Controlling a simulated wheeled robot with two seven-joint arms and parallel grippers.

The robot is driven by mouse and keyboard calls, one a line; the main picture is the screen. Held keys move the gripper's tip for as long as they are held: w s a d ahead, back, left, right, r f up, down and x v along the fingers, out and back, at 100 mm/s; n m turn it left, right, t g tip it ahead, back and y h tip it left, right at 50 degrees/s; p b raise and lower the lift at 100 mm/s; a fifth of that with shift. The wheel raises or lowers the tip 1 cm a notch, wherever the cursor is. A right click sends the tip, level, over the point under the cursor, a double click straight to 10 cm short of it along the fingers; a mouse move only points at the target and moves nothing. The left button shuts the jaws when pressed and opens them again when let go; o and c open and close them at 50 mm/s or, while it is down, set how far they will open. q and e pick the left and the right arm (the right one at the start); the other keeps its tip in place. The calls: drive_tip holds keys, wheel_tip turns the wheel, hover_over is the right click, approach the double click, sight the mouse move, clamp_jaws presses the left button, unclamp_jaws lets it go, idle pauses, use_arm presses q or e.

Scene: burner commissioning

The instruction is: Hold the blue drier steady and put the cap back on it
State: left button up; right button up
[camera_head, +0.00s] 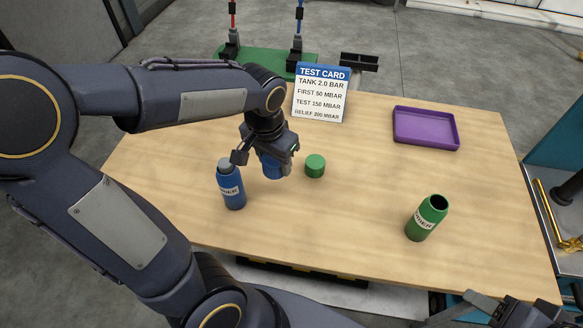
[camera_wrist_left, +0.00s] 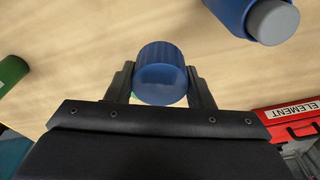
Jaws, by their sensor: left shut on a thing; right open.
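The blue drier (camera_head: 232,190) stands on the table at the left, a grey piece (camera_head: 225,164) showing in its open top. It also shows in the left wrist view (camera_wrist_left: 236,14), upper right. My left gripper (camera_head: 269,158) is shut on the blue cap (camera_head: 271,168), which it holds to the right of the drier and apart from it. In the left wrist view the cap (camera_wrist_left: 160,75) sits between the two fingers. My right gripper (camera_head: 487,312) is open at the lower right, partly cut off by the frame, away from the drier.
A green cap (camera_head: 315,166) lies right of my left gripper. An uncapped green drier (camera_head: 426,218) stands at the right. A purple tray (camera_head: 425,129) and a test card (camera_head: 321,92) are at the back. The table (camera_head: 360,200) middle is clear. A red "ELEMENT" box (camera_wrist_left: 288,120) shows in the wrist view.

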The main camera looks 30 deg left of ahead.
use_arm(q)
drive_tip(key=shift+a+r, duration=0.1)
drive_tip(key=shift+a, duration=0.1)
drive_tip(key=w+d+f, duration=0.2)
drive_tip(key=w, duration=0.3)
drive_tip(key=w+d+f+n, duration=0.1)
drive_tip(key=w+d+f, duration=0.2)
drive_tip(key=w, duration=0.2)
drive_tip(key=shift+w+f, duration=0.15)
drive_tip(key=shift+f, duration=0.1)
